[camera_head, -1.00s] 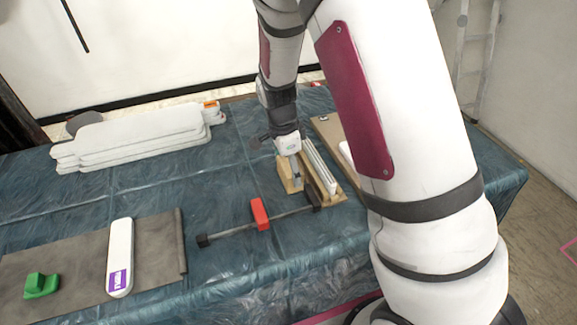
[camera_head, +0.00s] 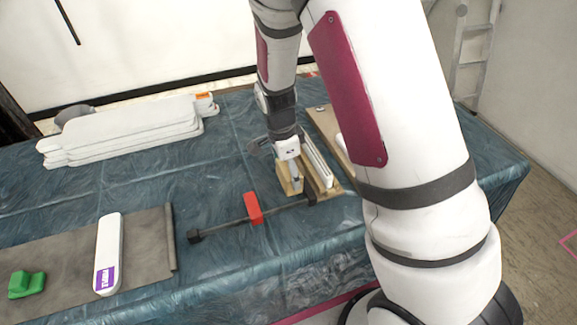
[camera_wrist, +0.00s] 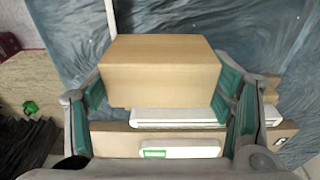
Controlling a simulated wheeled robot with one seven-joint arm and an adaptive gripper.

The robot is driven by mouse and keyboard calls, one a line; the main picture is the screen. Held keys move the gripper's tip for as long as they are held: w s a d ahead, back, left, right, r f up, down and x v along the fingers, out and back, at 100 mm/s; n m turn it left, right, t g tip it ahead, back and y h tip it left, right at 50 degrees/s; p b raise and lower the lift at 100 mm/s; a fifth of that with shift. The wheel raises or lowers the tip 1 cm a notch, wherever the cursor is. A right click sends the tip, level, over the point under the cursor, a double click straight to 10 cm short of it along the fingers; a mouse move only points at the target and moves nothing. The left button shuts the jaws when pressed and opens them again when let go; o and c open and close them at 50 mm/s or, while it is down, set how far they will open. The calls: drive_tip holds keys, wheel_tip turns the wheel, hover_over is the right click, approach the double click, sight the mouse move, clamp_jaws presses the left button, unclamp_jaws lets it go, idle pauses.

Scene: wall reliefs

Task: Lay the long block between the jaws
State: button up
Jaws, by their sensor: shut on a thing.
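My gripper (camera_wrist: 165,95) is shut on a plain wooden block (camera_wrist: 160,72), its green-padded fingers on either side of it. In the head view my gripper (camera_head: 294,178) points down over a wooden assembly (camera_head: 332,188), and the held block (camera_head: 283,177) is partly hidden by it. A bar clamp (camera_head: 225,226) with a red sliding piece (camera_head: 253,208) lies in front of the assembly. I cannot tell which parts are the jaws, nor whether the held block touches the assembly.
A white piece with a purple label (camera_head: 108,250) and a green piece (camera_head: 26,284) lie on a grey mat (camera_head: 150,240) at left. The blue sheet (camera_head: 215,185) left of the assembly is clear. My arm hides the right side.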

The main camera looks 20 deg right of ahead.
drive_tip(key=shift+f+b, duration=1.15)
drive_tip(key=shift+f, duration=1.35)
idle(0.8)
drive_tip(key=o, duration=1.3)
drive_tip(key=shift+r, duration=0.1)
drive_tip(key=r, duration=0.4)
drive_tip(key=a+r, duration=0.1)
drive_tip(key=r, duration=0.7)
drive_tip(key=shift+a, duration=0.25)
drive_tip(key=s+d+r+n+t+y, duration=0.1)
drive_tip(key=s+r+n+t, duration=0.3)
drive_tip(key=s+r+n, duration=1.4)
drive_tip(key=s+r, duration=0.1)
drive_tip(key=s, duration=0.4)
drive_tip(key=shift+d+r+p, duration=0.2)
drive_tip(key=shift+d+p, duration=0.15)
drive_tip(key=shift+d, duration=0.05)
